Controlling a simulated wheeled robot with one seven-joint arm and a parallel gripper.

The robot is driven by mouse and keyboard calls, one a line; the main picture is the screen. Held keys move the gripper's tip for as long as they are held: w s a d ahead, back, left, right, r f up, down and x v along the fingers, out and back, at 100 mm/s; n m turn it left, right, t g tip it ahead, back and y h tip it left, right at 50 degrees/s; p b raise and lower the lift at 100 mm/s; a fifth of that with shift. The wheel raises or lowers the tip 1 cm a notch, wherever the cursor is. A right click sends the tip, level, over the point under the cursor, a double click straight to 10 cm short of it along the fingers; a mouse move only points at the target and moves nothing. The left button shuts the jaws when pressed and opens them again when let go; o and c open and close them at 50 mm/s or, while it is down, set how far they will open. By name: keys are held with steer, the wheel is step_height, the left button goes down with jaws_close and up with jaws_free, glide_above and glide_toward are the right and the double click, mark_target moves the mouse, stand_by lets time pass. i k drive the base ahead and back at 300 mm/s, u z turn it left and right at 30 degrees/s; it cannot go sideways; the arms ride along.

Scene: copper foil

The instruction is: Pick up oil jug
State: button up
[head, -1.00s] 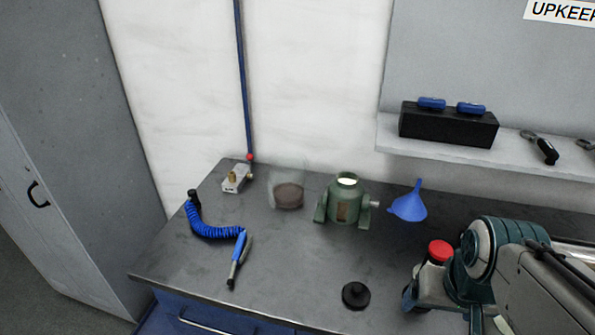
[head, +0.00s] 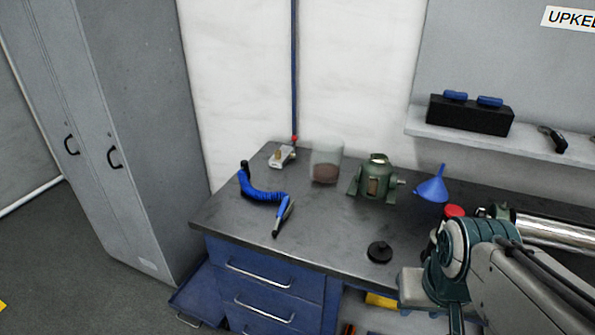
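A red cap (head: 453,211) shows at the right of the bench, just behind my arm. It may be the top of the oil jug, but my arm hides nearly all of what is below it. My arm's grey and teal links fill the lower right of the head view. My gripper itself does not show, so I cannot see what it holds. No other thing on the bench looks clearly like an oil jug.
A shelf (head: 480,142) hangs above. A lower drawer (head: 196,300) juts out.

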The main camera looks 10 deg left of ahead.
mark_target(325, 160)
steer(key=u, duration=0.3)
steer(key=k, duration=0.7)
steer(key=u, duration=0.9)
steer(key=i, duration=1.6)
steer(key=z, duration=0.95)
steer(key=i, duration=0.3)
steer(key=z, duration=0.35)
